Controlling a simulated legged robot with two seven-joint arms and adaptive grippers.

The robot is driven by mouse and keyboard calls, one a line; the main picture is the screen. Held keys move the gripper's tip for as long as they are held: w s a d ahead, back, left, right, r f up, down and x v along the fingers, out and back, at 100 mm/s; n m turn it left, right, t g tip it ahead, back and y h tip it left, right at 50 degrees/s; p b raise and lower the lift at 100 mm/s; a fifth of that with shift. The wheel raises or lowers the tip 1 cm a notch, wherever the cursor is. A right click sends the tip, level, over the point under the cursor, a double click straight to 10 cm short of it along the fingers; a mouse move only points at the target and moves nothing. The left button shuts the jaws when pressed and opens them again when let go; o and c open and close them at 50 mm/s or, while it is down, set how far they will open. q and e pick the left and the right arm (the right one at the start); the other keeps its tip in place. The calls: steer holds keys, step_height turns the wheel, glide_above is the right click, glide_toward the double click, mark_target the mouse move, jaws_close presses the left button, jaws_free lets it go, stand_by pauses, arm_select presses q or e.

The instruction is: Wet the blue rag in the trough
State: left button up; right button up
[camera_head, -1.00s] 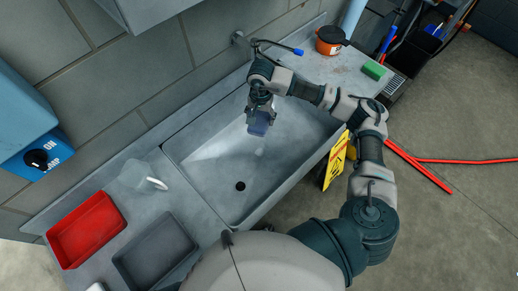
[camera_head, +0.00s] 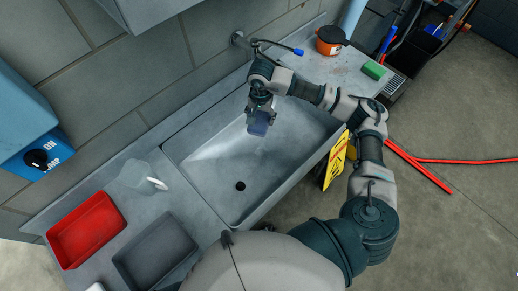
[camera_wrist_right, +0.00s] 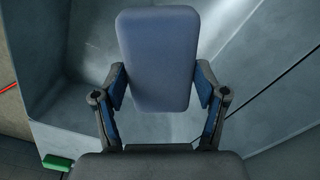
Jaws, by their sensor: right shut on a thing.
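The blue rag (camera_head: 259,124) is a flat, rounded blue-grey block in the head view. My right gripper (camera_head: 261,106) is shut on it and holds it over the upper part of the trough (camera_head: 215,190). In the right wrist view the rag (camera_wrist_right: 158,60) stands between the two fingers of the right gripper (camera_wrist_right: 160,88), pinched at its sides. The trough is a grey metal basin with a dark drain hole. Its wall (camera_wrist_right: 50,95) shows behind the rag in the wrist view. The left gripper is not in view.
A green sponge (camera_head: 374,70) and an orange pot (camera_head: 330,40) lie right.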

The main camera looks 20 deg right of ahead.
mark_target(260, 118)
steer(key=shift+r, duration=0.1)
steer(key=shift+r+p, duration=0.85)
steer(key=shift+r, duration=1.1)
steer(key=shift+f, duration=0.1)
